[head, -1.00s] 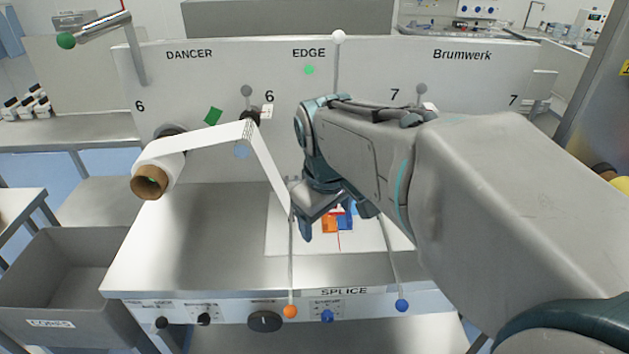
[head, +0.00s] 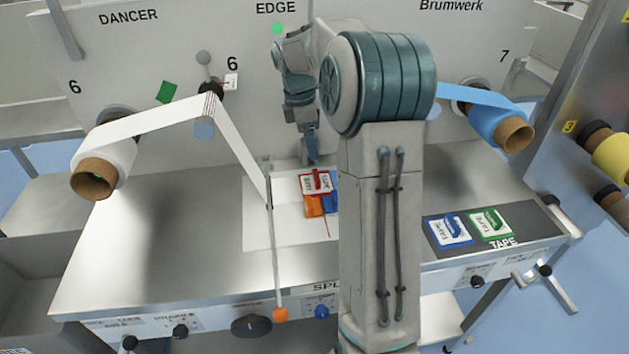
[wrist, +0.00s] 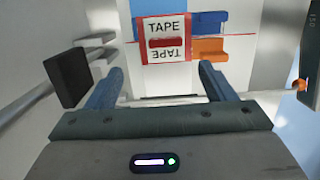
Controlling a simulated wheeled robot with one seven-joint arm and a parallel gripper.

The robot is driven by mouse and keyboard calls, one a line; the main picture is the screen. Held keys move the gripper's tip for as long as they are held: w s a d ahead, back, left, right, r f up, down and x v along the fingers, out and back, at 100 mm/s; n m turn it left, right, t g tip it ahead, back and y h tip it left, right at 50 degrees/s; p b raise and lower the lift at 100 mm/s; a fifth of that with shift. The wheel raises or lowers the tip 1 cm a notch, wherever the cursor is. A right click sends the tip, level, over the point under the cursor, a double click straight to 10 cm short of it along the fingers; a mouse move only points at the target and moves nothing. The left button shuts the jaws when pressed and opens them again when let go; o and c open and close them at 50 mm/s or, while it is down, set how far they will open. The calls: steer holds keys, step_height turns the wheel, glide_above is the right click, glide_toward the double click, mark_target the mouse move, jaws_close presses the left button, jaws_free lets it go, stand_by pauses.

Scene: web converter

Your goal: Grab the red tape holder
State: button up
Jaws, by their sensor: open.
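The red tape holder (head: 316,183) is a small white card marked TAPE with a red border and a red grip. It lies at the back of the white splice plate, by an orange block (head: 313,205) and a blue block (head: 329,203). In the wrist view the red tape holder (wrist: 165,40) is ahead of my gripper (wrist: 160,90), roughly centred between its two blue fingers. The fingers are spread and hold nothing. In the head view my gripper (head: 312,155) hangs just behind and above the holder. My arm hides part of the plate's right side.
Blue (head: 447,230) and green (head: 489,223) tape holders lie on a dark tray at the right. A white web runs from the left roll (head: 97,175) down to the plate. A rod with an orange knob (head: 280,314) stands left of the blocks. The table's left half is clear.

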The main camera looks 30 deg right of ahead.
glide_above(316, 175)
steer(key=w, duration=0.1)
steer(key=f, duration=0.5)
steer(key=shift+a+f, duration=0.2)
steer(key=shift+f, duration=0.1)
steer(key=f, duration=0.3)
steer(key=s+f, duration=0.1)
steer(key=f, duration=0.1)
steer(key=shift+d+f+p, duration=0.2)
steer(key=shift+f+p, duration=0.1)
steer(key=shift+p, duration=0.1)
steer(key=c, duration=1.1)
